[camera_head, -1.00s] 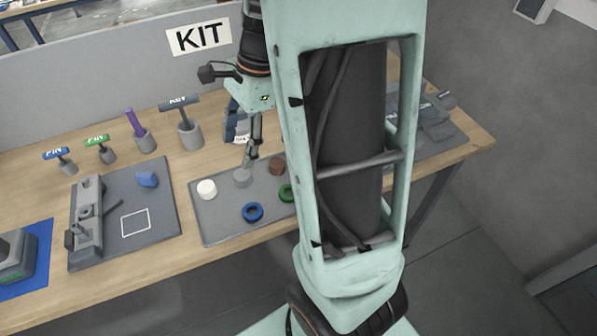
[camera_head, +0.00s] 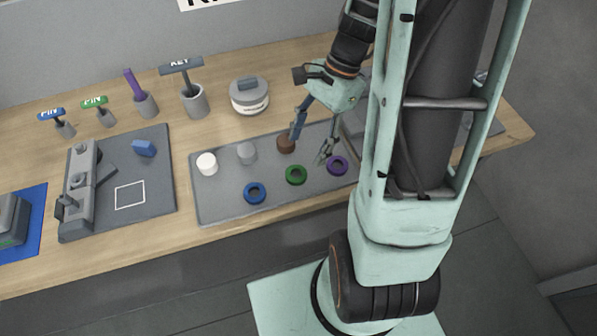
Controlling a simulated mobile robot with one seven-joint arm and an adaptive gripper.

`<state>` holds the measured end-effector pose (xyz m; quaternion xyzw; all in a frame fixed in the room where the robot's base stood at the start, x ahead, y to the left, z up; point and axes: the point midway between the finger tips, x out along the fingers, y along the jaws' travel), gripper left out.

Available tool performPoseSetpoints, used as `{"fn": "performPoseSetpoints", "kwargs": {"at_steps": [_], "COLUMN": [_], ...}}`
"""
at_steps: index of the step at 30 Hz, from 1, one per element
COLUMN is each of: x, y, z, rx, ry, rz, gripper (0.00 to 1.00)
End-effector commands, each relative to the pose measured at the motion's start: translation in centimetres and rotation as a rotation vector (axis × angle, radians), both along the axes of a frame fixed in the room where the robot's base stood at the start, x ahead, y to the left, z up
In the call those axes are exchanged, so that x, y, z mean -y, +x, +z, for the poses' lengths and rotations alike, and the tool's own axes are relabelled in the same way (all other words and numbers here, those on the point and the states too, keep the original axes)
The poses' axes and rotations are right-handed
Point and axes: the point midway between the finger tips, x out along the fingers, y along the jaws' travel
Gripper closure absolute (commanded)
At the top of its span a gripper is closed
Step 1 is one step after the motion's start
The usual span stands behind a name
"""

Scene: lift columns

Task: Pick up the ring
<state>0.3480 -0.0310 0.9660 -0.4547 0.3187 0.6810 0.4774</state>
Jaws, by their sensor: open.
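Three rings lie on a grey tray (camera_head: 222,207): a blue ring (camera_head: 255,193) at the front, a green ring (camera_head: 296,174) in the middle and a purple ring (camera_head: 337,165) at the right. My gripper (camera_head: 311,142) is open and empty, pointing down over the back right of the tray. Its left finger is by a brown cylinder (camera_head: 286,146). Its right finger is just behind and left of the purple ring and above the green ring in the picture. I cannot tell how high the fingertips are above the tray.
A white cylinder (camera_head: 207,164) and a grey cylinder (camera_head: 246,153) stand on the tray. A round lidded container (camera_head: 249,96) and several holders with handled tools stand behind. A dark fixture board (camera_head: 155,172) is at the left. My arm hides the table's right part.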

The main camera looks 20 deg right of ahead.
Motion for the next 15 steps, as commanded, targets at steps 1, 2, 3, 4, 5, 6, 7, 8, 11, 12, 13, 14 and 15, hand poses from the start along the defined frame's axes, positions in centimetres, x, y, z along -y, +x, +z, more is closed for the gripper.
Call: {"fn": "performPoseSetpoints", "kwargs": {"at_steps": [1,2,3,4,5,6,7,8,11,12,13,14,15], "x": [-0.3,-0.4,-0.6,-0.6,-0.7,-0.8,-0.9,-1.0,-1.4,-1.6,-1.7,-1.9,-2.1], "y": [-0.2,-0.2,-0.2,-0.3,-0.3,-0.3,-0.4,-0.5,-0.9,-1.1,-1.1,-1.2,-1.2], "z": [-0.8,-1.1,-1.4,-1.6,-1.8,-2.0,-2.1,-2.4,-3.7,-4.3,-4.8,-5.2,-5.7], "rx": [-0.003,-0.003,-0.003,-0.002,-0.001,-0.001,-0.002,-0.003,-0.005,-0.005,-0.005,-0.005,-0.003], "ry": [0.001,0.001,0.000,0.000,0.000,0.000,0.000,0.001,0.000,0.001,0.000,0.001,0.000], "rz": [0.001,0.002,0.002,0.002,0.001,0.000,0.001,0.000,0.000,0.000,-0.001,-0.002,-0.001], "gripper": [0.45,0.45,0.45,0.45,0.45,0.45,0.45,0.45,0.45,0.45,0.45,0.45,0.45]}}
